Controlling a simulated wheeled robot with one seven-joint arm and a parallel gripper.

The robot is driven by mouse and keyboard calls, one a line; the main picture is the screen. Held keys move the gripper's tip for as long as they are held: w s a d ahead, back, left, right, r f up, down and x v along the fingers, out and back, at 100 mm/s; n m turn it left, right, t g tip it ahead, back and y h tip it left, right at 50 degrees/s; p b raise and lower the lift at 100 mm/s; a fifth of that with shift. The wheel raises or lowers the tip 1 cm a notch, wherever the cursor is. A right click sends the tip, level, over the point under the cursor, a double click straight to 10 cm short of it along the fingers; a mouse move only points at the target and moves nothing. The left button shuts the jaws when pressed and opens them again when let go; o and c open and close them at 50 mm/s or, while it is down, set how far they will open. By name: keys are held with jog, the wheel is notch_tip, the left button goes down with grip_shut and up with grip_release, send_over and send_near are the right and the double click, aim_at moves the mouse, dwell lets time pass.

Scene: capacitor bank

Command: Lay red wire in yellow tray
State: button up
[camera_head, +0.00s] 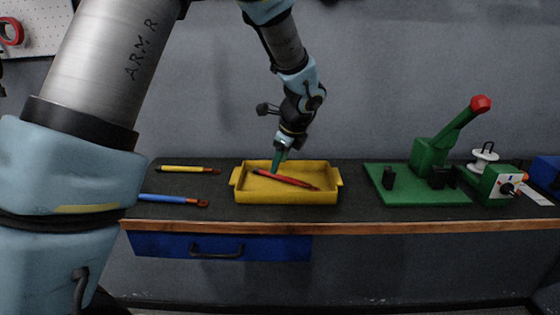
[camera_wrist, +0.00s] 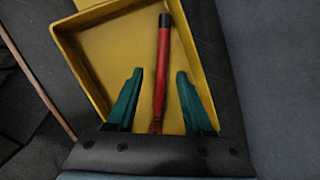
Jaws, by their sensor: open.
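The yellow tray (camera_head: 287,197) stands on the dark bench top, and it fills much of the wrist view (camera_wrist: 100,58). The red wire (camera_head: 288,180) lies inside the tray, slanting across it in the head view. In the wrist view the red wire (camera_wrist: 163,70) has a dark band near one end and a copper-coloured part at the other. My gripper (camera_head: 277,164) is over the left part of the tray, pointing down. In the wrist view its green fingers (camera_wrist: 157,88) are apart, on either side of the wire, with a gap to it on both sides.
A yellow wire (camera_head: 185,169) and a blue wire (camera_head: 168,198) lie left of the tray. A green base with a red-knobbed lever (camera_head: 450,135) stands at the right, beside a green box (camera_head: 500,184) and a white spool (camera_head: 484,155). Bench space between tray and base is clear.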

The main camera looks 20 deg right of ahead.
jog(key=b+v, duration=0.1)
jog(key=v, duration=1.1)
jog(key=shift+r, duration=0.15)
jog(key=w+a+f+n+g, duration=0.1)
jog(key=a+f+n, duration=0.2)
jog(key=a+n, duration=0.5)
jog(key=w+a+f+n+g, duration=0.15)
jog(key=a+f+n, duration=0.25)
jog(key=a, duration=0.8)
jog(key=s+a+f+n, duration=0.2)
jog(key=s+a+n, duration=0.1)
jog(key=a+n, duration=0.4)
jog(key=s+a+f+n+g, duration=0.1)
jog(key=s+a+f+n, duration=0.2)
jog(key=a+n, duration=0.5)
jog(key=shift+s+a+f+h, duration=0.25)
jog(key=shift+s+a+h, duration=0.2)
jog(key=shift+s, duration=0.3)
